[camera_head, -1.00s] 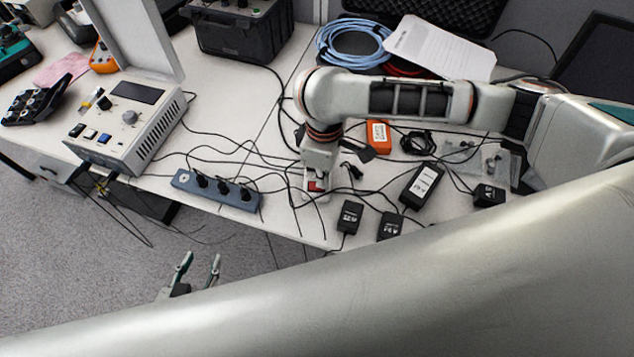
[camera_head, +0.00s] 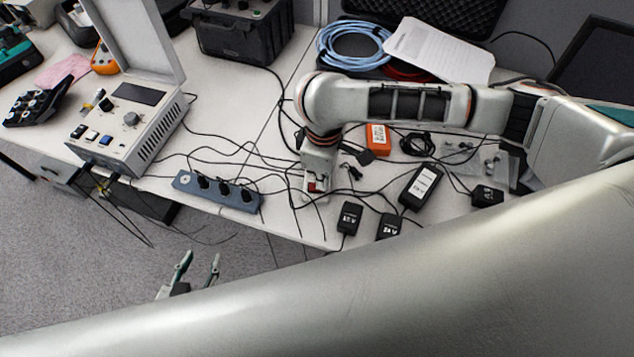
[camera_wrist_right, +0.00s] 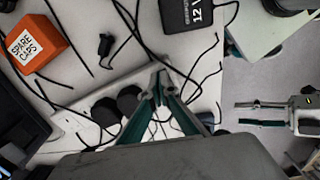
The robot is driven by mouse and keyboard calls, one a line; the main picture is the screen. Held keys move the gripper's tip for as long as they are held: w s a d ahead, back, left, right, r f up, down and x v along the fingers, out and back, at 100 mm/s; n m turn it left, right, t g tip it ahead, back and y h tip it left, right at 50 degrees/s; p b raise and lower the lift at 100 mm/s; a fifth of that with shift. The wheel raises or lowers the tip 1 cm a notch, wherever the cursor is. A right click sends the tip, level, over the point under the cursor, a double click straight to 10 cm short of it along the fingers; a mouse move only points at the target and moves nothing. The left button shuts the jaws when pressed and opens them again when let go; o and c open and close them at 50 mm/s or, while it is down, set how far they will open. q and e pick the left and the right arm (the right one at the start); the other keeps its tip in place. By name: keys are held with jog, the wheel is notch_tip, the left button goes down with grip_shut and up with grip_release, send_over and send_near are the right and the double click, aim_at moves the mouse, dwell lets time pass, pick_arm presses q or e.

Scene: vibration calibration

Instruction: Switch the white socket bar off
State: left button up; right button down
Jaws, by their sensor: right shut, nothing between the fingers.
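The white socket bar (camera_head: 309,194) lies near the table's front edge, mostly hidden under my right wrist. A small red switch (camera_head: 313,187) shows at its near end. In the right wrist view the bar (camera_wrist_right: 74,125) runs diagonally with black plugs in it. My right gripper (camera_wrist_right: 157,92) is shut and empty, its tips over the bar's switch end; I cannot tell whether they touch it. The switch is hidden there. My left gripper (camera_head: 198,262) is open and empty, in front of the table, away from the bar; it also shows in the right wrist view (camera_wrist_right: 240,113).
A blue-grey socket bar (camera_head: 217,190) with black plugs lies left of the white one. Black adapters (camera_head: 422,186) and loose cables lie to the right. An orange box (camera_head: 378,139) stands behind. A control unit (camera_head: 128,120) stands at left.

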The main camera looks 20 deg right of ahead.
jog(key=shift+r+p, duration=1.05)
jog(key=shift+p, duration=0.4)
jog(key=shift+r+p, duration=0.95)
jog(key=shift+r, duration=1.25)
jog(key=shift+s, duration=0.15)
